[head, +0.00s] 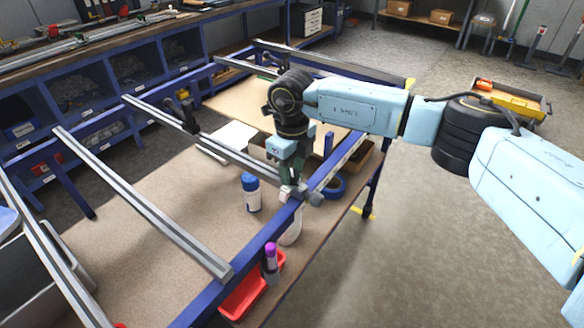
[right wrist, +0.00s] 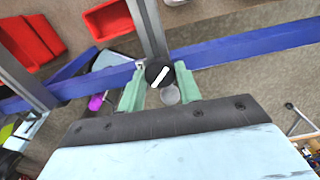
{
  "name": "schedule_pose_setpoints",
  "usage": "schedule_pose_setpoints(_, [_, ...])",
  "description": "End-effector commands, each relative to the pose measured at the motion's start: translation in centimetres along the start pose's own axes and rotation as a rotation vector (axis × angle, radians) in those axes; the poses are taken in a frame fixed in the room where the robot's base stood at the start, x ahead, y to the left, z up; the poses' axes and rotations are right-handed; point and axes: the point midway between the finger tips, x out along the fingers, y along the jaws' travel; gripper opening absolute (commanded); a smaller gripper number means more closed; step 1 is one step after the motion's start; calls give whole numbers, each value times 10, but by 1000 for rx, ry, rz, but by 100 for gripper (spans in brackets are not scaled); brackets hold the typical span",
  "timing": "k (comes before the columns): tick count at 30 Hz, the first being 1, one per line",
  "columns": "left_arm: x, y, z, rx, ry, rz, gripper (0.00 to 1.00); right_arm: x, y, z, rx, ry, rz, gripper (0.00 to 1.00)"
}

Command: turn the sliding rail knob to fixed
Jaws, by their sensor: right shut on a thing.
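The black round knob (right wrist: 154,68) with a white pointer line shows between the green fingers in the right wrist view. Its line slants from lower left to upper right. My right gripper (right wrist: 160,88) is shut on the knob, with one finger on each side. In the head view my right gripper (head: 291,190) points down at the end of a grey sliding rail (head: 232,152), where it meets the blue frame beam (head: 205,303). The gripper hides the knob there. Labels around the knob cannot be read. My left gripper is not in view.
Other grey rails (head: 140,200) cross the frame, and a black clamp (head: 189,117) sits on the held rail. Below are a white bottle with blue cap (head: 251,193), a purple-capped marker (head: 271,262), a red tray (head: 243,298) and blue tape (head: 335,187).

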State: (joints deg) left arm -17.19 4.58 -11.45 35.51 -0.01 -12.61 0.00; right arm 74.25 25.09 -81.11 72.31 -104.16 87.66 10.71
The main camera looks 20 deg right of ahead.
Motion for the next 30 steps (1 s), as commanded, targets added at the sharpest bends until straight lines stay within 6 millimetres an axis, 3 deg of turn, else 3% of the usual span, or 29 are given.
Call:
schedule_pose_setpoints(18, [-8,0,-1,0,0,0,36,-2,0,1,549,-4,0,11])
schedule_pose_setpoints(30, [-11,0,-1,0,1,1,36,-2,-1,1,733,-5,0,11])
